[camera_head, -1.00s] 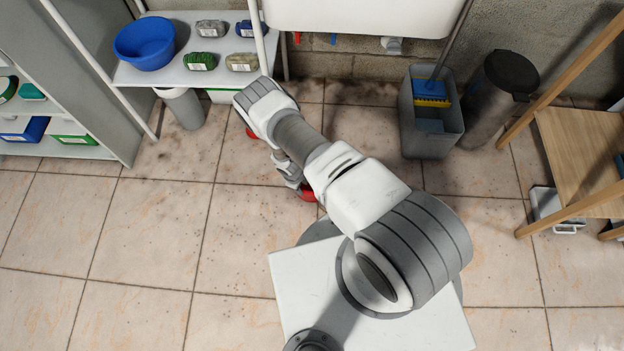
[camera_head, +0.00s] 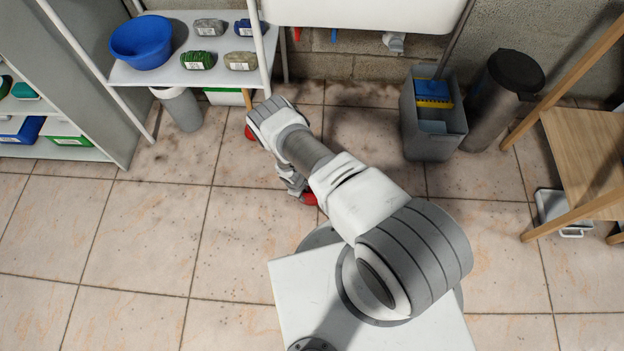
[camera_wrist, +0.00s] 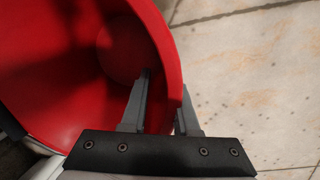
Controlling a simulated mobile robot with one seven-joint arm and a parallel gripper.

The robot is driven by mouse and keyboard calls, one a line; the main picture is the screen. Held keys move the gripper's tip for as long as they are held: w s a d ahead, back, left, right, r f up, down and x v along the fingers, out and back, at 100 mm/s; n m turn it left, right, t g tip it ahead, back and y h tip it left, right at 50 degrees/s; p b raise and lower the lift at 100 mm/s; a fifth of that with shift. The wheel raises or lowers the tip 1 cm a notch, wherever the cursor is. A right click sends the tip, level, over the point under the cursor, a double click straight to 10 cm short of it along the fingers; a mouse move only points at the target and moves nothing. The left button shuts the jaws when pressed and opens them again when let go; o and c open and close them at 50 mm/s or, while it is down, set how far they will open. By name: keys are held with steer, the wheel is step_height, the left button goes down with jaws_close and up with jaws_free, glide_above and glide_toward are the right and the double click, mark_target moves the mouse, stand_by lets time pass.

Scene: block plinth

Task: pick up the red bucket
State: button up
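The red bucket (camera_wrist: 75,70) fills the left of the wrist view, and I look down into its open top. My gripper (camera_wrist: 165,90) straddles its wall near the rim: one finger is inside, the other outside on the right. A gap shows between the inner finger and the wall, so the fingers look open.
A low white shelf with a blue basin (camera_head: 141,43) and several packets stands at the back left. A red object (camera_head: 250,132) with a wooden stick lies partly behind my arm. A grey mop bucket (camera_head: 432,125), dark bin (camera_head: 500,95) and wooden shelf (camera_head: 580,150) stand right. Left floor is clear.

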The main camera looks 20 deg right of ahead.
jaws_close()
stand_by(1.2)
